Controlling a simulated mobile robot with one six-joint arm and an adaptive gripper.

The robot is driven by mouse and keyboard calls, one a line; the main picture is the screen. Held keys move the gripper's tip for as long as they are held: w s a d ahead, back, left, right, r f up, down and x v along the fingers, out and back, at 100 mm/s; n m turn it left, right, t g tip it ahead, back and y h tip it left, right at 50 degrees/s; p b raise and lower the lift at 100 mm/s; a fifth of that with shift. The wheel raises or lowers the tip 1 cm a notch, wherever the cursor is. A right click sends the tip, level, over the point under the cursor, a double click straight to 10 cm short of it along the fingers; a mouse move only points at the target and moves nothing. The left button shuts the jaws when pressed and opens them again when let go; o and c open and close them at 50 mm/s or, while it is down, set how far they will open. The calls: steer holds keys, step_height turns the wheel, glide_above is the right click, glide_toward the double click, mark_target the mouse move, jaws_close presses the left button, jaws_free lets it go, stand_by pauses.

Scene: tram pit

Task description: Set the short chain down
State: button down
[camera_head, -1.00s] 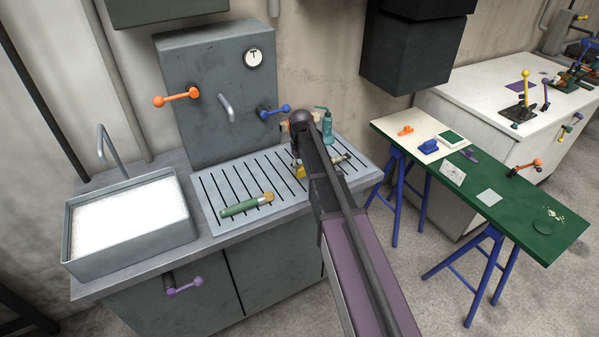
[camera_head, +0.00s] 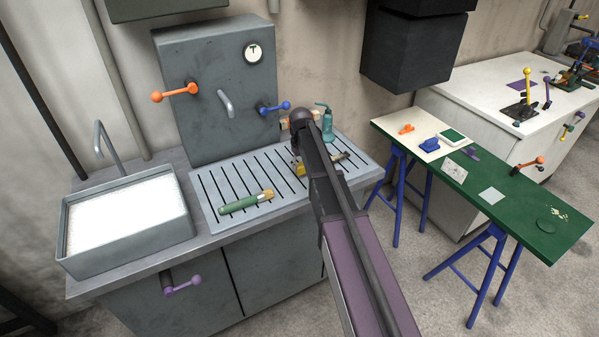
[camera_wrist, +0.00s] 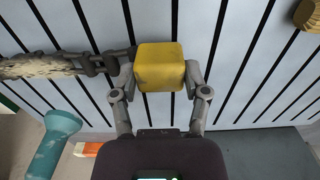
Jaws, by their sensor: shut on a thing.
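The short chain (camera_wrist: 95,62) has dark links and a muddy, brownish far part running left in the wrist view. A yellow block (camera_wrist: 160,55) is at its near end. My gripper (camera_wrist: 160,78) is shut on this yellow block, one finger on each side. In the head view, the yellow block (camera_head: 303,169) and part of the chain (camera_head: 341,157) show around my arm at the right part of the slotted drainboard (camera_head: 215,190). My arm hides much of them. I cannot tell whether the chain touches the board.
A green-handled brush (camera_head: 246,203) lies on the board to the left. A teal bottle (camera_head: 326,124) and an orange-and-white block (camera_head: 287,123) stand behind. A washer cabinet with orange lever (camera_head: 175,92) and blue lever (camera_head: 274,108) rises at the back. A sink (camera_head: 125,220) is left. The board's middle is clear.

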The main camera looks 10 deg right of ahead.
steer(key=shift+f+b, duration=0.4)
steer(key=shift+f, duration=0.35)
steer(key=shift+c, duration=0.4)
jaws_free()
steer(key=shift+r, duration=0.15)
step_height(320, 180, up, 12)
steer(key=p, duration=1.2)
